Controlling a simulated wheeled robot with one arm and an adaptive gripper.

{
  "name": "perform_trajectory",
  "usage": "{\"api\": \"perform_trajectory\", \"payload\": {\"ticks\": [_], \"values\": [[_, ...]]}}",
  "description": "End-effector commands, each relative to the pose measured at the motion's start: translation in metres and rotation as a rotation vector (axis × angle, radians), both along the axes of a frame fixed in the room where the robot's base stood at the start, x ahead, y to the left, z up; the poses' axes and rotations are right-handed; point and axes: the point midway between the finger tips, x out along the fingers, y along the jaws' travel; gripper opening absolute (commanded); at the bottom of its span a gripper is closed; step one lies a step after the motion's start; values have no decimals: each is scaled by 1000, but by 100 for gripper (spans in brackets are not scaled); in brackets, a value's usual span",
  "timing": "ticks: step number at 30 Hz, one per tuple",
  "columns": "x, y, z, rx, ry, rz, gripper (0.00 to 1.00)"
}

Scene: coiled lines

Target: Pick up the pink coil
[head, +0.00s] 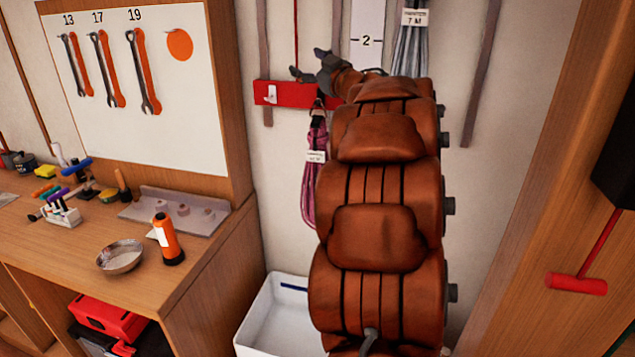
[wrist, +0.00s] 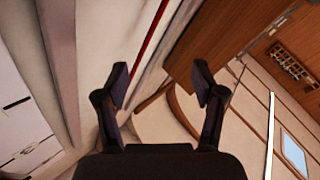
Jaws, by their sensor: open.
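The pink coil (head: 312,185) hangs on the wall below a red hook board (head: 285,96) in the head view. It is a long bundle of line with a white tag (head: 316,156) across it. My arm covers part of the space to its right. My gripper (head: 310,64) is open and empty, up by the top of the red board, above the coil and apart from it. In the wrist view my gripper (wrist: 162,82) shows two spread fingers with nothing between them. The coil is not visible in that view.
A grey coil (head: 408,45) with a white tag hangs up to the right. A white bin (head: 262,325) stands on the floor below. A workbench (head: 215,262) with a bowl (head: 120,257) and an orange bottle (head: 168,240) is at left. A red-handled tool (head: 577,285) is at right.

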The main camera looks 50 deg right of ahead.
Motion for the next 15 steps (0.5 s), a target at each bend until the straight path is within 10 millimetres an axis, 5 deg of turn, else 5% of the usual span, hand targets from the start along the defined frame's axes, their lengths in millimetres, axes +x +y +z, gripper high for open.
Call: {"api": "perform_trajectory", "payload": {"ticks": [8,15], "values": [[-38,-1,-28,-22,27,268,69],[-70,-8,-84,105,88,419,69]]}}
